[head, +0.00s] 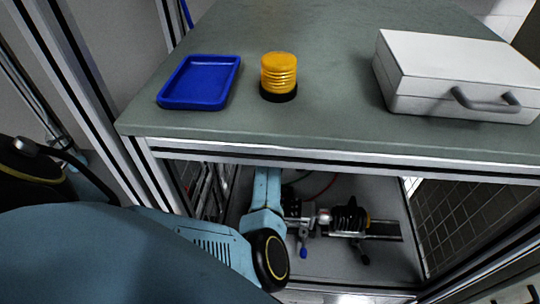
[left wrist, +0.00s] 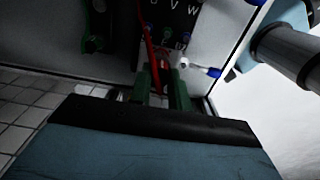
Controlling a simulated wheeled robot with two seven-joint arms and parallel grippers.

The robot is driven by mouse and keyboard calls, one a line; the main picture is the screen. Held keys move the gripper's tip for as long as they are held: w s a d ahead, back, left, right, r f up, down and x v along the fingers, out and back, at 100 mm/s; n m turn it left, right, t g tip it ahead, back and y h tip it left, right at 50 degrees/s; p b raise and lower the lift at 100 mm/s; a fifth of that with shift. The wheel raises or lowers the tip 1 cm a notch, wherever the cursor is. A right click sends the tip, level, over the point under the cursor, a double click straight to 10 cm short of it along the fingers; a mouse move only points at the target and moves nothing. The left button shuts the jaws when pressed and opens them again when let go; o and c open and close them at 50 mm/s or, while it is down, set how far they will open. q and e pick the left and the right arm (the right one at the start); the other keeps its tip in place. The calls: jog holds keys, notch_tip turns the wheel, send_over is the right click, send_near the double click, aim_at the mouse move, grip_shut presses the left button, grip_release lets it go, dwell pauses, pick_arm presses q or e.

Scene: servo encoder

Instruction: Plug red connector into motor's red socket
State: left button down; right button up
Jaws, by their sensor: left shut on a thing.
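In the left wrist view my left gripper (left wrist: 161,92) has its green fingers close together at the lower middle. A red cable (left wrist: 149,45) runs down to between them, and the gripper is shut on its end, the red connector, which is mostly hidden. Just beyond the fingers is a dark panel (left wrist: 168,14) with white letters and small coloured sockets; I cannot make out a red socket. In the head view dark motor-like hardware (head: 346,217) lies on the lower shelf beside my left arm; the left fingers are not clear there. My right gripper is not in view.
A blue tray (head: 201,104), a yellow-and-black beacon (head: 279,75) and a white case (head: 450,68) stand on the table top (head: 320,120). Its front edge overhangs the lower shelf. A blue-tipped part (left wrist: 214,72) sits right of the fingers in the wrist view.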

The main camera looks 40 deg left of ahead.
pick_arm(q)
jog(key=shift+f+b, duration=0.3)
jog(key=shift+f, duration=0.15)
dwell(0.5)
jog(key=c, duration=1.2)
grip_release()
jog(key=shift+c, duration=0.2)
jog(key=shift+r, duration=0.1)
notch_tip(320, 180, up, 12)
jog(key=p, duration=1.2)
